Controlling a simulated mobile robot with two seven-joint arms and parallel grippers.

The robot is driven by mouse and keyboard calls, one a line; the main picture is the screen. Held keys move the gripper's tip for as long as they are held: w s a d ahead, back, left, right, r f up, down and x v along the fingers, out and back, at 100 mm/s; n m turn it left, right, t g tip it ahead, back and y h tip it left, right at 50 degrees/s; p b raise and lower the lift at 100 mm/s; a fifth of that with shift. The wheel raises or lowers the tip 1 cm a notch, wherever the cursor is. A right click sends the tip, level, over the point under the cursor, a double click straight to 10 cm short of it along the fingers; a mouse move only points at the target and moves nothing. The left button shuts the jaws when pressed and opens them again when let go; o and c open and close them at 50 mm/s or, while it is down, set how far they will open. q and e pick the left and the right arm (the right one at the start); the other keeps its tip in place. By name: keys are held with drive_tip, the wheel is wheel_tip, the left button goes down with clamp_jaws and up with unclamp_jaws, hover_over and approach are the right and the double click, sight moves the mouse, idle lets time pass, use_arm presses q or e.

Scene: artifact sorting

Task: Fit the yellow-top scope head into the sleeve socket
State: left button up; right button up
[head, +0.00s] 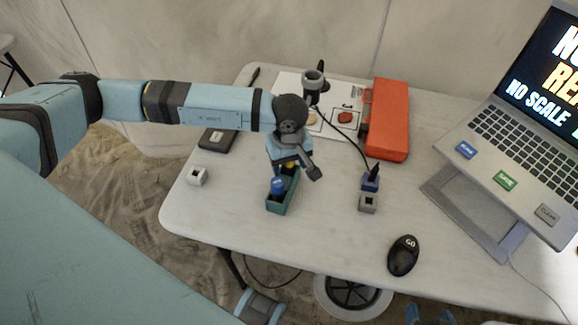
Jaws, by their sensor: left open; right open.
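The yellow-top scope head (291,170) shows only as a small yellow patch at the far end of a teal tray (290,204), mostly hidden by my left gripper. My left gripper (296,170) is open and points down over that end; I cannot tell whether its fingers touch the piece. A blue-top piece (277,187) stands in the near part of the tray. Two small blocks with a dark square hole are on the table: a white one (197,176) at left and a grey one (368,203) at right. Which is the sleeve socket is unclear. My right gripper is not in view.
A blue block with a dark upright piece (371,180) stands behind the grey block. An orange case (388,121), a dark stand (313,84) and a white sheet are at the back. A black mouse (403,255) and laptop (503,150) are at right. The table's front middle is clear.

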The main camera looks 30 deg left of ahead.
use_arm(q)
drive_tip(key=c, duration=1)
